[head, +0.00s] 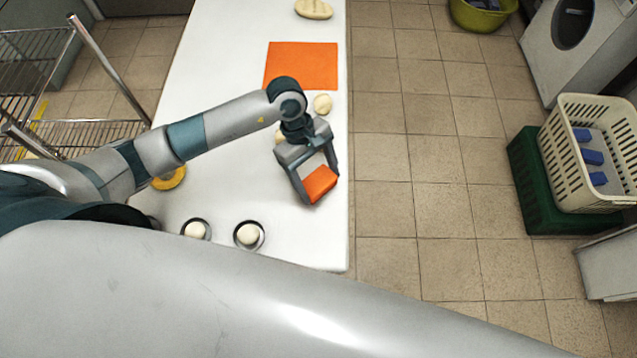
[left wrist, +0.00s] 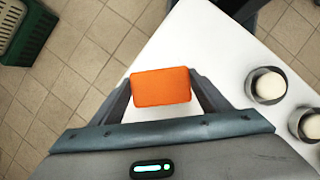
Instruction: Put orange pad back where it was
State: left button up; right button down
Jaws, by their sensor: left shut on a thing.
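My left gripper (head: 317,187) is shut on a small orange block-like pad (head: 321,183), held over the white table (head: 225,75) near its right edge. In the left wrist view the orange pad (left wrist: 160,87) sits between the two fingers, its broad face to the camera. I cannot tell whether it touches the table. A larger flat orange square (head: 302,66) lies on the table beyond the gripper, bare on top. My right gripper is not in view.
Two dark-rimmed cups with pale balls (head: 195,230) (head: 249,235) stand near the table's front edge. A pale ball (head: 322,103) lies beside the wrist, another is partly hidden. A yellow round thing (head: 168,180) is under my arm. Cream basket (head: 567,150) stands on a green crate (head: 530,180).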

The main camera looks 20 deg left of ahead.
aim_at(319, 187)
pick_arm(q)
jog(key=shift+f+p, duration=0.25)
jog(key=shift+p, duration=0.05)
notch_tip(319, 187, down, 3)
jog(key=shift+r+p, duration=0.1)
jog(key=shift+p, duration=0.6)
jog(key=shift+f, duration=0.35)
jog(key=o, duration=1)
jog(key=shift+b+v, duration=1.9)
jog(key=shift+v, duration=4.15)
